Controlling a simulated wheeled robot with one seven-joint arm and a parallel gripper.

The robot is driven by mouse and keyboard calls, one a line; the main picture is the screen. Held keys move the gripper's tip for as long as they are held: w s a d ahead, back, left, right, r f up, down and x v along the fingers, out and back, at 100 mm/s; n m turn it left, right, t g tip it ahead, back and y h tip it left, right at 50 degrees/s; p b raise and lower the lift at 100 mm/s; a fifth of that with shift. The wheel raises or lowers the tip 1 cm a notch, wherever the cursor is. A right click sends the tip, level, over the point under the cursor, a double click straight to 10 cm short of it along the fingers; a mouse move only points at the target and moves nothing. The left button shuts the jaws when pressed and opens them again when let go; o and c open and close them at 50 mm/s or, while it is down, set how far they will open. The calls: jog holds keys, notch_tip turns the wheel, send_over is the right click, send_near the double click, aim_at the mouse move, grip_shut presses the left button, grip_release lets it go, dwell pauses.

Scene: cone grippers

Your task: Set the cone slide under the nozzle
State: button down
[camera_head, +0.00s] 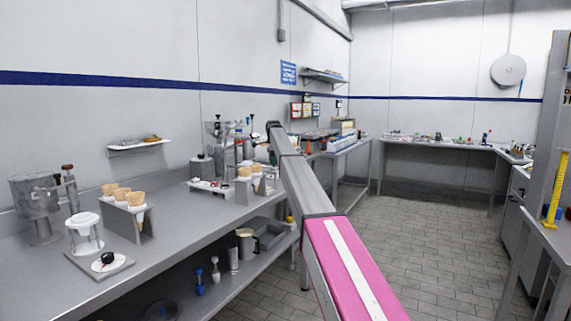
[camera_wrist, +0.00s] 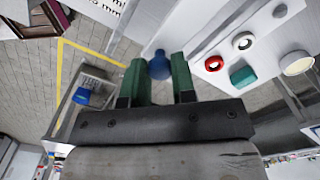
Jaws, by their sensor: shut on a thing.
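In the wrist view my gripper (camera_wrist: 159,62) has its two green fingers around a blue rounded knob (camera_wrist: 159,68), shut on it. What the knob belongs to is not clear. A white panel (camera_wrist: 222,52) with a red ring, a white ring and a teal block lies just right of the fingers. In the head view my arm reaches to the far end of the left bench, and the gripper is hidden there. A low white tray (camera_head: 210,187) with small coloured parts sits on that bench. I cannot tell which part is the cone slide or the nozzle.
The left bench (camera_head: 160,250) also carries a rack of cones (camera_head: 127,222), a second cone rack (camera_head: 243,188), a metal canister (camera_head: 37,205) and a small white stand (camera_head: 85,235). A lower shelf holds a jug (camera_head: 246,243). The tiled floor (camera_head: 430,240) is open to the right.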

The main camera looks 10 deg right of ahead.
jog(key=shift+w+a+r, duration=0.1)
jog(key=shift+w+a, duration=0.55)
jog(key=shift+a, duration=0.1)
jog(key=c, duration=0.9)
grip_release()
jog(key=shift+c, duration=0.2)
jog(key=shift+s+d, duration=0.1)
jog(key=shift+s, duration=0.05)
